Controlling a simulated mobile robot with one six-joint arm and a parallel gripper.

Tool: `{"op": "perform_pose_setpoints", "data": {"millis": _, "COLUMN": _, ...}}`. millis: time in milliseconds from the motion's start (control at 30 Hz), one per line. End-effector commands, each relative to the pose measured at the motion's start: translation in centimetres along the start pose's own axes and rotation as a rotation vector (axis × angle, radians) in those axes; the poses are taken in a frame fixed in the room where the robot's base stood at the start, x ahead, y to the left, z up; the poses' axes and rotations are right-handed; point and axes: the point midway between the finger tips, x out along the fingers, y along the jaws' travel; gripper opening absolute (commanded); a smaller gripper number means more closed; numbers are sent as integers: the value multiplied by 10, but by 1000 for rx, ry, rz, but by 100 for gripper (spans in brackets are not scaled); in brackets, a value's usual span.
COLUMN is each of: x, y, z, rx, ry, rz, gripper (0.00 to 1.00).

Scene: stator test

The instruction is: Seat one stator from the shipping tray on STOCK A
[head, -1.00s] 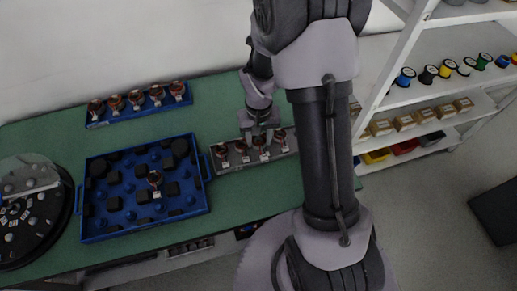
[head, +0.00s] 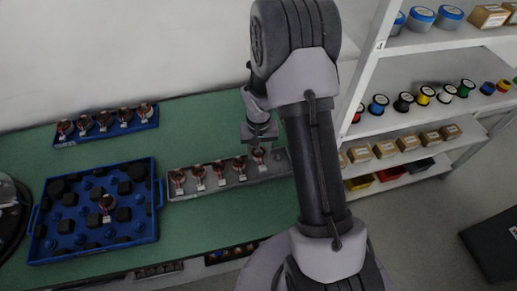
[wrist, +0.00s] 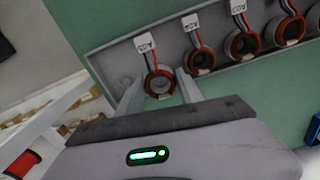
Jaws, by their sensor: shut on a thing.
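My gripper (head: 260,138) is shut on a stator (wrist: 158,84) at the right end of the grey rack (head: 282,166). In the wrist view its fingers (wrist: 160,92) stand on either side of this copper-wound ring, which has leads and a white tag. The stator is at the rack; whether it is fully down cannot be told. Several more tagged stators (wrist: 240,45) stand in a row in the rack beside it. The blue shipping tray (head: 150,225) lies left of the rack, with one stator (head: 106,203) among dark and blue supports.
A narrow blue rack (head: 75,142) with several stators stands at the back left. A round dark turntable (head: 12,222) is at the left edge. White shelves (head: 400,125) with spools and boxes stand on the right. Green bench (head: 205,125) is bare behind the grey rack.

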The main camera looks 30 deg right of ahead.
Motion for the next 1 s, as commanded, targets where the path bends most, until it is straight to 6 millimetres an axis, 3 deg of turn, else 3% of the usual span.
{"op": "perform_pose_setpoints", "data": {"millis": 1000, "x": 24, "y": 0, "z": 0, "rx": 0, "ry": 1, "rz": 0, "gripper": 0}}
